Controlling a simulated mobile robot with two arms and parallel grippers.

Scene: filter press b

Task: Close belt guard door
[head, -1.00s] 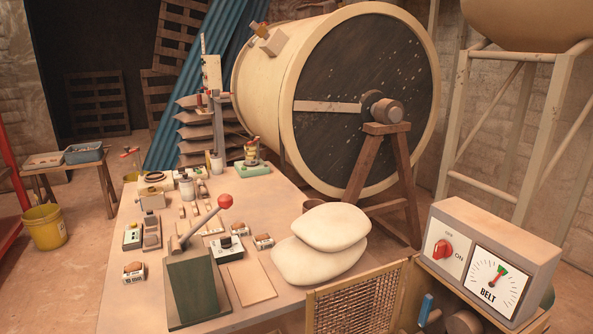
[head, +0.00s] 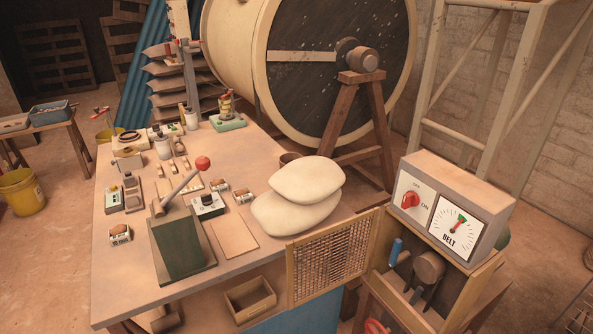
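The belt guard door (head: 333,258) is a yellow-framed wire mesh panel at the lower middle right of the head view. It stands swung open to the left of the belt housing (head: 463,292), at the table's front right corner. The housing's open front shows a dark round pulley (head: 429,267), a belt and a blue handle (head: 396,251). A grey control box (head: 456,210) with a red switch and a BELT dial sits on top of the housing. Neither of my grippers is in view.
The table (head: 130,265) holds a green lever press (head: 177,243), two pale sacks (head: 305,195) and several small parts. A large drum (head: 330,70) on a wooden trestle stands behind. Open floor shows at right.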

